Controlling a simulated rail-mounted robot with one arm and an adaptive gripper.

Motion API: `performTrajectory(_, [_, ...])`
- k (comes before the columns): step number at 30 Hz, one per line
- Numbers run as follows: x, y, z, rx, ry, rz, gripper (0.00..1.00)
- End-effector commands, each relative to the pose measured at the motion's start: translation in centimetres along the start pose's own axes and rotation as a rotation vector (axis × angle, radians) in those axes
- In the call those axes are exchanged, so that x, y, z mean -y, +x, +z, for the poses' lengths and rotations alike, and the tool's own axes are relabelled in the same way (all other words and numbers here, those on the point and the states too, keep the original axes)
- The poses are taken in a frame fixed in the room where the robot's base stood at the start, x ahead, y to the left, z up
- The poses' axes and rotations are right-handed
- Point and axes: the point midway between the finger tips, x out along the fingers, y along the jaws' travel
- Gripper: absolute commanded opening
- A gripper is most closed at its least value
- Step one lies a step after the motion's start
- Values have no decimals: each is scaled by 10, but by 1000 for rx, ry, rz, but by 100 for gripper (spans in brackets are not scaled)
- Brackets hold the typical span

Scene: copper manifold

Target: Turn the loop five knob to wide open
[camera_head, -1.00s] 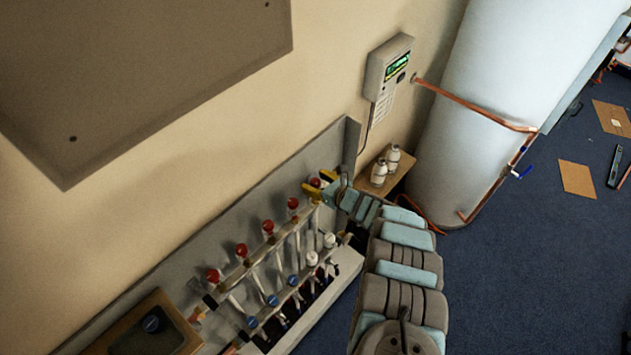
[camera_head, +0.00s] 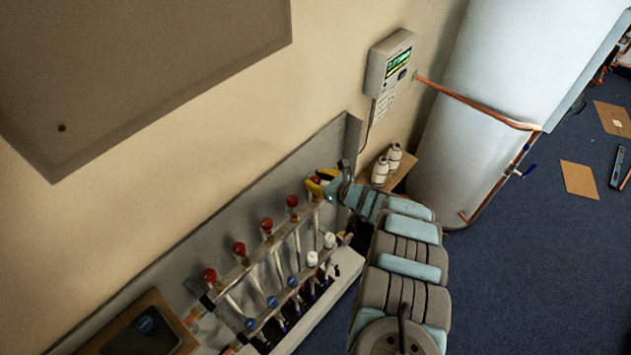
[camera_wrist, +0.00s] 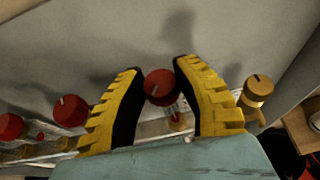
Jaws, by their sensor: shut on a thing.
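A row of red knobs stands on the upper manifold bar. The one at the right end, which I take as the loop five knob (camera_wrist: 159,87), sits between my gripper's yellow fingers in the wrist view. My gripper (camera_head: 318,184) is shut on this knob, its dark pads at the knob's two sides. In the head view the fingers partly hide the knob. A pale mark shows on the knob's face in the wrist view, but its exact setting is hard to tell. The neighbouring red knob (camera_wrist: 70,110) stands apart on the left; it also shows in the head view (camera_head: 292,200).
A brass fitting (camera_wrist: 258,88) stands close to the right finger. Blue and white caps (camera_head: 272,301) line the lower bar. A wooden shelf (camera_head: 398,174) with white bottles, a wall controller (camera_head: 388,65) and a white cylinder (camera_head: 480,110) are to the right.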

Motion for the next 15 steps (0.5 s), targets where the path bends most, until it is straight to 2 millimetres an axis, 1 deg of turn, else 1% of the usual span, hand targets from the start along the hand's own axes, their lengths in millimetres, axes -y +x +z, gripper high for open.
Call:
performTrajectory(4, [0,0,-2,-3,2,-1,0])
performTrajectory(5, [0,0,-2,-3,2,-1,36])
performTrajectory(6, [0,0,-2,-3,2,-1,47])
performTrajectory(7, [0,0,-1,-3,2,-1,56])
performTrajectory(8, [0,0,-1,-2,2,-1,62])
performTrajectory(15, [0,0,-1,-1,1,-1,62])
